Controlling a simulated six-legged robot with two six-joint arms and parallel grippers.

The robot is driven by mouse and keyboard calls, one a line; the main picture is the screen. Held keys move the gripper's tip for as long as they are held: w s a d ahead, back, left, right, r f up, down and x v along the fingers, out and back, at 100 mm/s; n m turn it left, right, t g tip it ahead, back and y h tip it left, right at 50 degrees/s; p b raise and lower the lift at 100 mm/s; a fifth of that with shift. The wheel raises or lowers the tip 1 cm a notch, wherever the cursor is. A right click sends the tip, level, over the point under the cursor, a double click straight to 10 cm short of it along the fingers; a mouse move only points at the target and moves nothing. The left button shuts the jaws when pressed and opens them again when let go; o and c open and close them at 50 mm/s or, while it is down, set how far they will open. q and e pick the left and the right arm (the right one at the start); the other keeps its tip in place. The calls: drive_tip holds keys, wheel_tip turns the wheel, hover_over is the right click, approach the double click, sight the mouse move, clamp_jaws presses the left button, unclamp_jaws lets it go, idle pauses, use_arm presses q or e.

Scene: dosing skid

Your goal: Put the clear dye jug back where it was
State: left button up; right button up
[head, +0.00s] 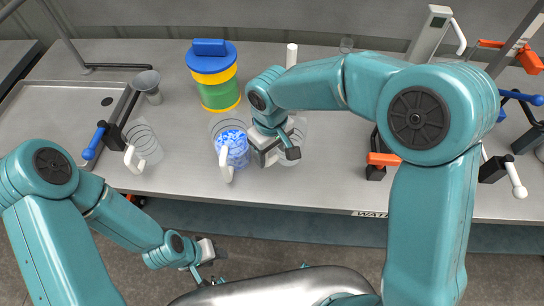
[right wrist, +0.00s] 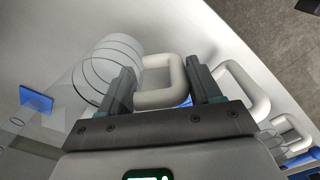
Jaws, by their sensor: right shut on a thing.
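A clear jug (head: 298,134) with dark rings is partly hidden behind my right gripper (head: 275,152) in the head view. In the right wrist view its ringed clear body (right wrist: 105,68) and white handle (right wrist: 165,98) show, and my right gripper (right wrist: 160,85) is shut on that handle. I cannot tell whether its base touches the bench. Just left of it stands a jug with blue contents (head: 233,147). Another clear jug (head: 147,143) with a white handle stands further left. My left gripper (head: 204,252) is low, in front of the bench edge, away from the jugs; its jaws are unclear.
A blue, yellow and green canister (head: 219,92) stands behind the jugs. A grey funnel (head: 148,86) and a blue-handled valve (head: 95,140) are near the left tray (head: 45,90). An orange-handled valve (head: 383,159) is on the right.

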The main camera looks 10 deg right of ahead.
sight(271, 161)
wheel_tip(271, 161, down, 3)
drive_tip(key=shift+a, duration=0.15)
drive_tip(key=shift+d+f, duration=0.2)
drive_tip(key=shift+f, duration=0.15)
drive_tip(key=shift+a, duration=0.1)
drive_tip(key=shift+f, duration=0.1)
drive_tip(key=o, duration=1.3)
